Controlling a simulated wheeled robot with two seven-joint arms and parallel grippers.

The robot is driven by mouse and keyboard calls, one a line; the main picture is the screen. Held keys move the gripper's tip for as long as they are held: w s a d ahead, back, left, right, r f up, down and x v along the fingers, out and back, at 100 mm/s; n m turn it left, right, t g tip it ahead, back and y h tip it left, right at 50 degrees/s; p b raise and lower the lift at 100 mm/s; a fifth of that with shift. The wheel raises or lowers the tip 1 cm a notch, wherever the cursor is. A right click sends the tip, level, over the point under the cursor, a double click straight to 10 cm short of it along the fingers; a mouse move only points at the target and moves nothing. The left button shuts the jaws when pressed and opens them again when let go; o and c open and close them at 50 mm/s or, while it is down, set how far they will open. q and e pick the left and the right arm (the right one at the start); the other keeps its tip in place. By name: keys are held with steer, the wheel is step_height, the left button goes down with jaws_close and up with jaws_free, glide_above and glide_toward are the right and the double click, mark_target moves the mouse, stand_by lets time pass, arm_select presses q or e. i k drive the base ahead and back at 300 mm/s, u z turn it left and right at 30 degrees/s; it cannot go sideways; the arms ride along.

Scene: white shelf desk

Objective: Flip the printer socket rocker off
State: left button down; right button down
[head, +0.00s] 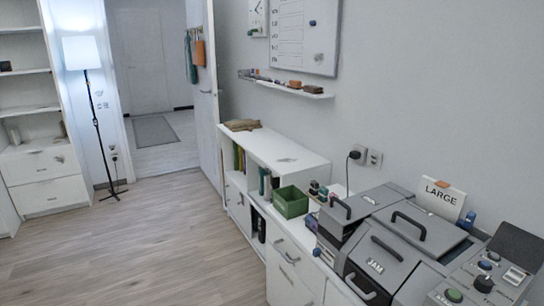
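A wall socket (362,150) with a black plug (354,155) in it is on the grey wall above the desk, right of centre in the head view. A second small plate (375,158), which looks like a switch, sits just to its right. The rocker's position is too small to tell. A dark cord hangs from the plug toward the desk. A grey printer-like machine (372,222) with black handles stands below and to the right of the socket. Neither of my grippers is in view.
A green box (291,202) and small bottles stand on the white shelf desk (285,153) below the socket. A LARGE sign (441,197) and a control panel (480,285) are at the right. A floor lamp (82,53) stands at left. The wooden floor (140,245) is clear.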

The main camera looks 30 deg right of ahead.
mark_target(374, 158)
steer(key=u, duration=0.35)
steer(key=i, duration=2.2)
steer(key=z, duration=3.9)
